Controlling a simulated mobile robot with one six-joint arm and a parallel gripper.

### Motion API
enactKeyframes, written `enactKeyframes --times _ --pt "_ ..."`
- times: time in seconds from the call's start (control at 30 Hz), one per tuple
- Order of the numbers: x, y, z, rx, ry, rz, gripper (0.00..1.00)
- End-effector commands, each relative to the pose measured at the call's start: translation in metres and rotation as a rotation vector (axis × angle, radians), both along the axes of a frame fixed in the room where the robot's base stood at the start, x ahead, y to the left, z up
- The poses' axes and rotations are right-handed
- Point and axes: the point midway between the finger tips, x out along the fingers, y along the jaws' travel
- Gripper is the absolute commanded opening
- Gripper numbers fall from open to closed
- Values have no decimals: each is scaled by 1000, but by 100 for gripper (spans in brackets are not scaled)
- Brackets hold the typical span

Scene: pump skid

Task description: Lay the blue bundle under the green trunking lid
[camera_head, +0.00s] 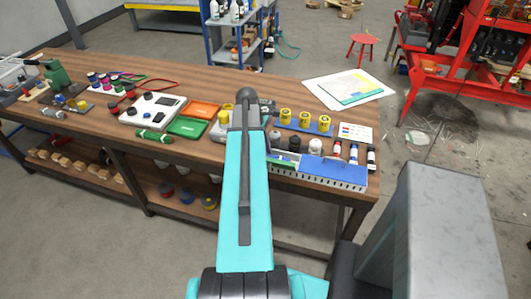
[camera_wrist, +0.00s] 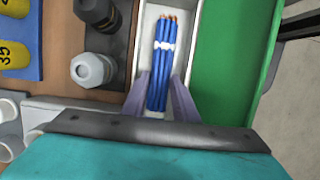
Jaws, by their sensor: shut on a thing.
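The blue bundle (camera_wrist: 161,62) shows in the wrist view as several blue strands with orange tips and a white tie. It lies lengthwise along a white-walled trunking channel (camera_wrist: 197,40). My gripper (camera_wrist: 160,82) is shut on the bundle's near part, its two grey fingers on either side, inside the channel. The green trunking lid (camera_wrist: 237,62) stands open along the channel's right side in the wrist view.
Grey and black fittings (camera_wrist: 93,70) stand close left of the channel. A blue lid (camera_head: 335,171) covers the trunking's right part. Yellow rolls (camera_head: 285,116) stand on a blue strip behind. Small bottles (camera_head: 353,153) stand at the right.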

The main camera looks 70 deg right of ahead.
Motion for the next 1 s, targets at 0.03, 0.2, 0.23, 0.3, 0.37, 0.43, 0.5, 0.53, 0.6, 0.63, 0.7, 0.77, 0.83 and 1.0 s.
enactKeyframes --times 0.03,0.2,0.23,0.3,0.37,0.43,0.5,0.53,0.6,0.63,0.7,0.77,0.83,1.0 --pt "0 0 -1 0 0 0 8" --pt "0 0 -5 0 0 0 8" --pt "0 0 -5 0 0 0 8" --pt "0 0 -6 0 0 0 8" --pt "0 0 -7 -1 0 0 8" --pt "0 0 -8 -1 0 0 8" --pt "0 0 -8 -1 0 0 8" --pt "0 0 -8 -1 0 0 8" --pt "0 0 -8 -1 0 0 8" --pt "0 0 -8 -1 0 0 8" --pt "0 0 -8 -1 0 0 8" --pt "0 0 -8 0 0 0 36" --pt "0 0 -8 0 0 0 48" --pt "0 0 -8 0 0 0 48"
